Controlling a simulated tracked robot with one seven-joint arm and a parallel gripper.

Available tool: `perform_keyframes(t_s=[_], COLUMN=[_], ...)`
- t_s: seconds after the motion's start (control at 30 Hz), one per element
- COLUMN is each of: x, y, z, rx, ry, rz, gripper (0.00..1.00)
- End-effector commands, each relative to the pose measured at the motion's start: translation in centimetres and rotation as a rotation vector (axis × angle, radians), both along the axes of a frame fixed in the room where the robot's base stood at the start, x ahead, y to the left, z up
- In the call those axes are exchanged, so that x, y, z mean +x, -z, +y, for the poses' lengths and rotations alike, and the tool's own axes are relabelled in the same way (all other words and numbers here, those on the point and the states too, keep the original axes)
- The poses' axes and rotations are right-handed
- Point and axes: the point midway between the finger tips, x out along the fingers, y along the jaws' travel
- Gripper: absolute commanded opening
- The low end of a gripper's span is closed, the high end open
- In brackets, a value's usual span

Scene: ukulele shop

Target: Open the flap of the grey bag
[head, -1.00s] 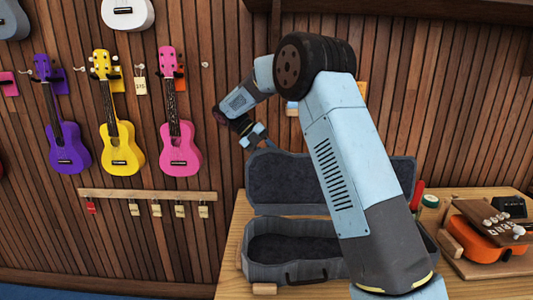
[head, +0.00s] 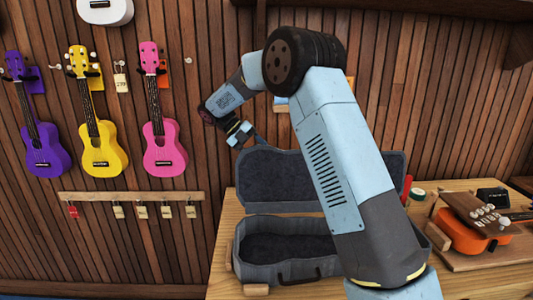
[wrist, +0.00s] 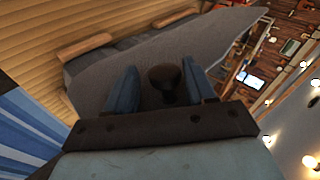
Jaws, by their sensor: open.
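The grey bag, an oblong grey case (head: 285,273), stands on the wooden table with its hollow dark inside showing. Its flap (head: 290,175) is raised behind the hollow, inner side facing me. My gripper (head: 240,133) is open, at the upper left corner of the flap. In the wrist view the two blue fingers (wrist: 160,92) are spread in front of the grey flap (wrist: 190,45), with a dark knob-like piece (wrist: 165,85) between them. I cannot tell whether that piece belongs to the flap or whether the fingers touch it. My arm hides the bag's right part.
An orange ukulele (head: 468,238) lies on a wooden stand at the right, beside a green-rimmed roll (head: 417,194). Small wooden blocks (head: 255,290) sit against the bag. Purple, yellow and pink ukuleles (head: 165,150) hang on the wall at left. The air left of the bag is free.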

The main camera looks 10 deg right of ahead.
Motion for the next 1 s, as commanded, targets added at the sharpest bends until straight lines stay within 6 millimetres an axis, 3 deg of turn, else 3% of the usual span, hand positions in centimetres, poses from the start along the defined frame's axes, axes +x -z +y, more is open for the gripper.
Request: perform_keyframes(t_s=[0.27, 0.8, 1.0], x=[0.4, 2.5, 2.8], y=[-0.9, -7.6, -8.8], z=[0.9, 7.9, 9.2], rx=[0.001, 0.001, 0.000], ry=[0.000, 0.000, -0.001], rz=[-0.002, -0.001, 0.001], gripper=[0.55, 0.55, 0.55])
